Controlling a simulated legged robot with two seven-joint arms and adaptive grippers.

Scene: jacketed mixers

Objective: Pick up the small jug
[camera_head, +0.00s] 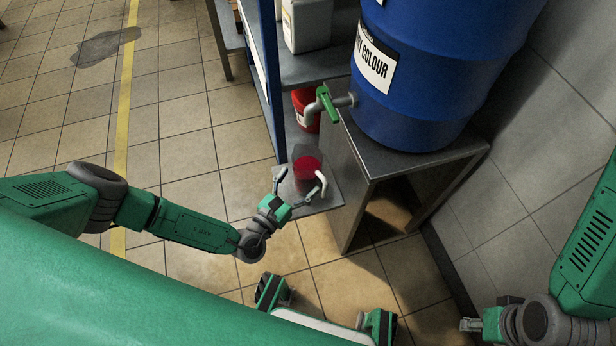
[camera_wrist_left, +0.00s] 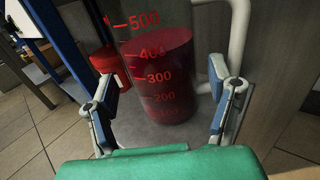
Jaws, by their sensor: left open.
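The small jug (camera_head: 307,168) is clear, holds dark red liquid and has a pale handle. It stands upright on a low grey shelf below the barrel's tap. In the left wrist view the jug (camera_wrist_left: 157,75) shows red marks up to 500, with liquid near 400 and its handle on the right. My left gripper (camera_head: 295,187) is open just in front of the jug. In the wrist view its fingers lie left and right of the jug's lower part, with gaps visible. My right gripper (camera_head: 470,324) is at the bottom right, far from the jug; its jaws are unclear.
A blue barrel (camera_head: 430,95) with a green-handled tap (camera_head: 328,104) stands on a grey metal stand (camera_head: 400,163) right of the jug. A red tub (camera_head: 303,108) is behind the jug. A blue rack post (camera_head: 268,75) rises to the left. Open tiled floor lies left.

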